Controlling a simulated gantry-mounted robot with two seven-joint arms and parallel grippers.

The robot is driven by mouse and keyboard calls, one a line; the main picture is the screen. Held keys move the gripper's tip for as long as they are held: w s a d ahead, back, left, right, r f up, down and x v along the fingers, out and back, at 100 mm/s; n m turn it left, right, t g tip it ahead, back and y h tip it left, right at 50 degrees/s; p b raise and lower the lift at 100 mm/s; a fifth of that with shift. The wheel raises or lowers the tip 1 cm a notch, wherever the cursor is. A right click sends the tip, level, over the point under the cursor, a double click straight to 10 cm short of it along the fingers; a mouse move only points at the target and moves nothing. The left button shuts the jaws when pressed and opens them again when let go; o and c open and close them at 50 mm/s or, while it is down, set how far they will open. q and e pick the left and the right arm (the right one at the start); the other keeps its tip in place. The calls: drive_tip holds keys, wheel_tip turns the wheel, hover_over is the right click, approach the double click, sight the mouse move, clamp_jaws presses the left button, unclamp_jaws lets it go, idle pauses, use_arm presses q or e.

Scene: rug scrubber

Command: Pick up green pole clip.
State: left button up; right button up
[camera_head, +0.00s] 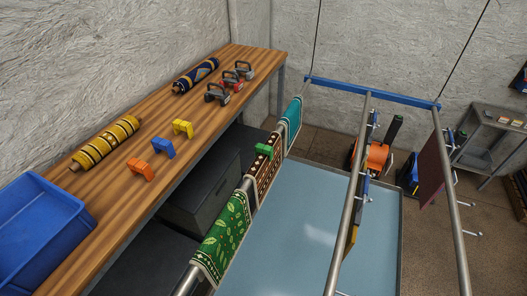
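The green pole clip (264,150) sits on top of the brown dotted rug (264,172), which hangs over the left metal pole. It appears to straddle the pole over the rug, near the rug's upper edge. Neither of my grippers shows in the head view.
Orange (141,170), blue (163,147) and yellow (183,128) clips stand on the wooden bench (120,210). A green leaf-pattern rug (222,238) and a teal rug (292,122) hang on the same pole. A blue bin (75,203) is at the left.

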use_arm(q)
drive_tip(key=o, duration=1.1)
